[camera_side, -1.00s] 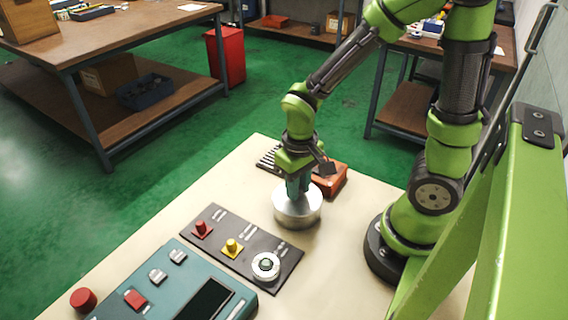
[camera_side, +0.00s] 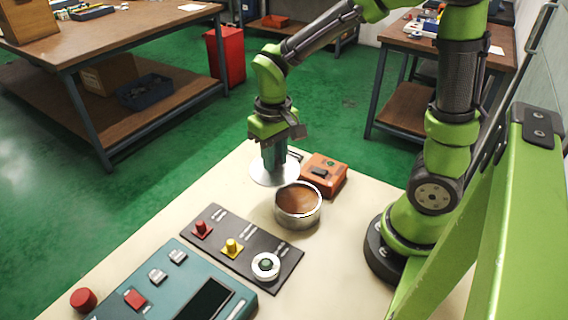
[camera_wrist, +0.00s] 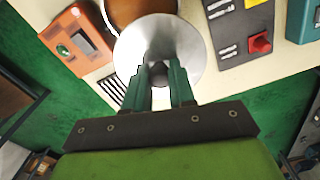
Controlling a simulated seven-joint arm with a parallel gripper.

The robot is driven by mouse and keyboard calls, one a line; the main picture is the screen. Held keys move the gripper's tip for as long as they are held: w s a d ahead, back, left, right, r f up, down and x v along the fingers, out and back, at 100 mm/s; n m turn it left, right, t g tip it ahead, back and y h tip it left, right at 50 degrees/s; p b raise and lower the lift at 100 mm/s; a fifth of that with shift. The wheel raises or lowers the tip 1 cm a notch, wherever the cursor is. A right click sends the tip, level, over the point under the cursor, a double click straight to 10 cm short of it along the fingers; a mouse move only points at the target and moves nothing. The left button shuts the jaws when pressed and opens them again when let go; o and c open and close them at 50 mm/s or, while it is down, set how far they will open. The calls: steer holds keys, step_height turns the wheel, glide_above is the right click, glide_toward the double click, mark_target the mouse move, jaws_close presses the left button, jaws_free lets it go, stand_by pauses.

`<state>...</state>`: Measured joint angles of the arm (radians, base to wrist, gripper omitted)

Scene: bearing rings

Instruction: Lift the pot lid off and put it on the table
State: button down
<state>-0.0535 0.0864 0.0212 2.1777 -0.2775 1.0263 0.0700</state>
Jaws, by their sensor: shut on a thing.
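The pot (camera_side: 298,212) stands on the table (camera_side: 224,198), a silver cylinder open at the top with a brown inside. The pot lid (camera_side: 262,177), a flat silver disc, is off the pot, to its back left in the side view. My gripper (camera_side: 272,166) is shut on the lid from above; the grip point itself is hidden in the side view. In the wrist view the lid (camera_wrist: 186,41) lies under the fingers of my gripper (camera_wrist: 160,83) and covers part of the pot (camera_wrist: 138,10). I cannot tell exactly how high the lid is above the table.
An orange box (camera_side: 325,174) stands behind the pot. A slatted dark grille, partly hidden by the lid, shows in the wrist view (camera_wrist: 112,88). A dark panel with knobs (camera_side: 242,248) and a teal console (camera_side: 170,284) occupy the front. Bare table lies left of the lid.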

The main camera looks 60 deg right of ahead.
steer(key=shift+w+f, duration=1.75)
steer(key=shift+w, duration=0.3)
steer(key=shift+w+f, duration=1.75)
steer(key=shift+w, duration=0.3)
steer(key=shift+f, duration=0.25)
steer(key=shift+f, duration=0.45)
steer(key=shift+f, duration=0.75)
steer(key=c, duration=0.9)
jaws_free()
steer(key=shift+o, duration=0.2)
